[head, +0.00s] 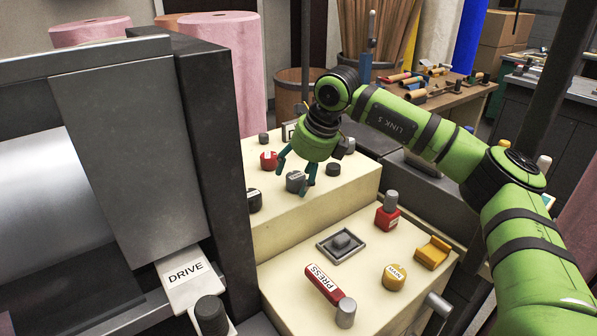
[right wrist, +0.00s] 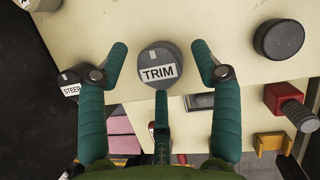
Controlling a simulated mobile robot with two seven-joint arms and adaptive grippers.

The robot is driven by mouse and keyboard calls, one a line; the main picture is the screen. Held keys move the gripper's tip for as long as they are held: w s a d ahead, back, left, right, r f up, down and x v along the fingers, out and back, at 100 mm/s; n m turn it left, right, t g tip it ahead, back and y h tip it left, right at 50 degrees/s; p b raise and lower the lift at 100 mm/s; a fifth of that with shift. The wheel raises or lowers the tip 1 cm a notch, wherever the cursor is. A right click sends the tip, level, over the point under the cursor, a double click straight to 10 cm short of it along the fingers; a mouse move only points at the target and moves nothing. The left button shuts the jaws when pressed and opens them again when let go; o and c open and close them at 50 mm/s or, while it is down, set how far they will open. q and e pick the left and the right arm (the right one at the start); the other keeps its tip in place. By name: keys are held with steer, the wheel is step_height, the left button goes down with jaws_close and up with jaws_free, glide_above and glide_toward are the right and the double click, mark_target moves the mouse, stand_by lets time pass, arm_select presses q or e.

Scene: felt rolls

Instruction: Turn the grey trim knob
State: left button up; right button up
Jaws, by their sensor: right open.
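The grey trim knob (head: 296,182), with a white TRIM label, stands on the raised cream step of the console in the head view. In the right wrist view the same knob (right wrist: 158,62) is at top centre with its label facing the camera. My right gripper (head: 298,172) is open above the step, its teal fingers pointing down around the knob. In the right wrist view two fingers (right wrist: 160,52) are left and right of the knob with gaps, and a third finger is below it. I cannot tell if that one touches. My left gripper is out of view.
A black STEER knob (right wrist: 71,87) is close by on the left, and a dark knob (right wrist: 279,39) is on the right. A red knob (head: 268,160) is behind. The lower panel holds a red PRESS lever (head: 324,284), a yellow knob (head: 394,277) and a red block (head: 387,217).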

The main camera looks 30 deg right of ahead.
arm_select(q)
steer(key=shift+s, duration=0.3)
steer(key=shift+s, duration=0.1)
arm_select(e)
steer(key=c, duration=1.1)
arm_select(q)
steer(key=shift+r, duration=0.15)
arm_select(e)
steer(key=shift+n, duration=0.3)
steer(key=n+p, duration=0.1)
steer(key=n+y+p, duration=0.1)
steer(key=n, duration=0.1)
steer(key=shift+w+d+r, duration=0.1)
steer(key=shift+d+r, duration=0.05)
steer(key=shift+r, duration=0.05)
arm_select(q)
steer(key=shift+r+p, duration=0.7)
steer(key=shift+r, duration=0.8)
arm_select(e)
steer(key=shift+n+g+y, duration=0.4)
steer(key=shift+n+g, duration=0.2)
steer(key=shift+n, duration=0.5)
steer(key=shift+w, duration=0.1)
steer(key=o, duration=1.1)
steer(key=shift+f, duration=0.2)
